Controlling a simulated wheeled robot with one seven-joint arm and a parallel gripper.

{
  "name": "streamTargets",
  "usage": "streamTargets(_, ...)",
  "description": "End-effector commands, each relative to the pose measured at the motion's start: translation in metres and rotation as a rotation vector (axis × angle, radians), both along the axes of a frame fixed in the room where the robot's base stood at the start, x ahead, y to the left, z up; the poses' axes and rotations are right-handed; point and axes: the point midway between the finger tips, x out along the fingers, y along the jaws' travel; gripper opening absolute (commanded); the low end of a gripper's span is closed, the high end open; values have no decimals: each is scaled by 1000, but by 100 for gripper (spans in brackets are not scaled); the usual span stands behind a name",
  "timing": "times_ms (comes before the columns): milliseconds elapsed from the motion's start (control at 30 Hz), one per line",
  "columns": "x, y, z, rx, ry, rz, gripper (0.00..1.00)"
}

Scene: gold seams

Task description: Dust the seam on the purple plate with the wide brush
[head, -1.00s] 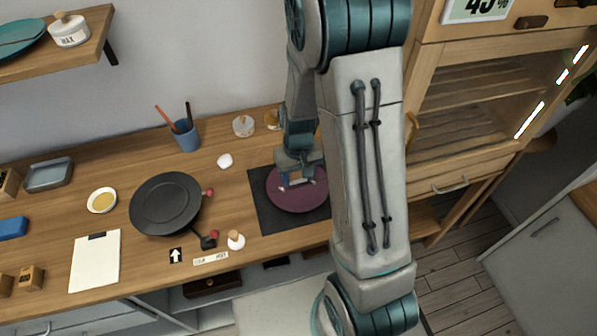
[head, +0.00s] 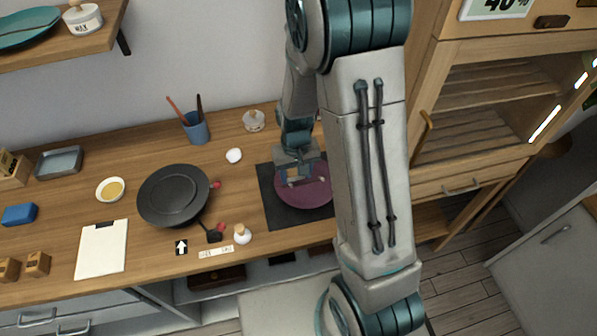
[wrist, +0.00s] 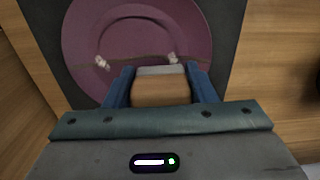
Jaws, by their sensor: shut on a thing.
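The purple plate (head: 304,196) lies on a dark mat (head: 275,213) on the wooden counter, partly hidden by my arm. In the wrist view the plate (wrist: 90,30) shows a thin brownish seam (wrist: 140,62) across it, with a small whitish piece near each end. My gripper (head: 301,176) is over the plate. In the wrist view my gripper (wrist: 160,86) is shut on the wide brush (wrist: 160,90), whose wooden body and pale front edge sit between the blue fingers. The brush is close to the seam; I cannot tell whether it touches the plate.
A black round turntable-like plate (head: 172,195) stands left of the mat, with a small white bottle (head: 242,234) nearby. A blue cup (head: 196,127) with sticks stands behind. A clipboard (head: 102,249) and a yellow-filled bowl (head: 110,189) lie further left. A wooden cabinet (head: 480,110) stands right.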

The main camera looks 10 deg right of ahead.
Motion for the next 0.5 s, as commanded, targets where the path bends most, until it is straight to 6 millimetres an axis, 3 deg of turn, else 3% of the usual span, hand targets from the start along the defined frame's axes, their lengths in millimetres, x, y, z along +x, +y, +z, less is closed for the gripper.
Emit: streamTargets(500, 0, 0, -8, 0, 0, 0, 32)
